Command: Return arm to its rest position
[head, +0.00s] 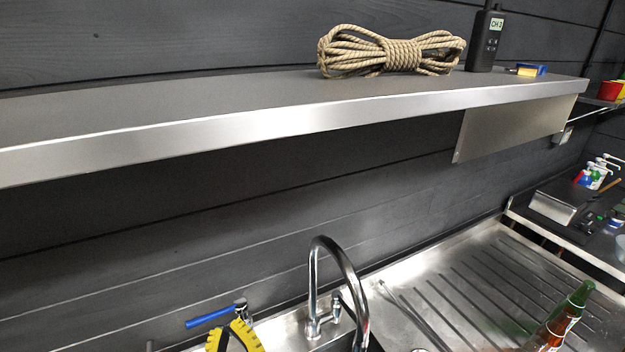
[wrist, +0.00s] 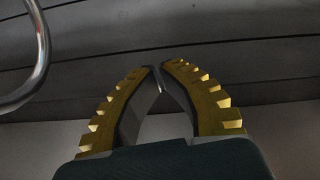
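My gripper (wrist: 160,68) points away from the camera in the wrist view, with its two yellow toothed fingers curving in until their tips meet or nearly meet. In the head view, the yellow fingers of my gripper (head: 233,326) show at the bottom edge, left of the tap (head: 335,270). The rest of my arm is out of the head view. A blue lever handle (head: 209,317) on a metal valve shows just behind the fingertips; I cannot tell the exact gap.
A long metal shelf (head: 270,128) spans above, bearing a coiled rope (head: 385,52), a radio (head: 485,40) and a sponge (head: 531,70). The tap also shows in the wrist view (wrist: 40,60).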

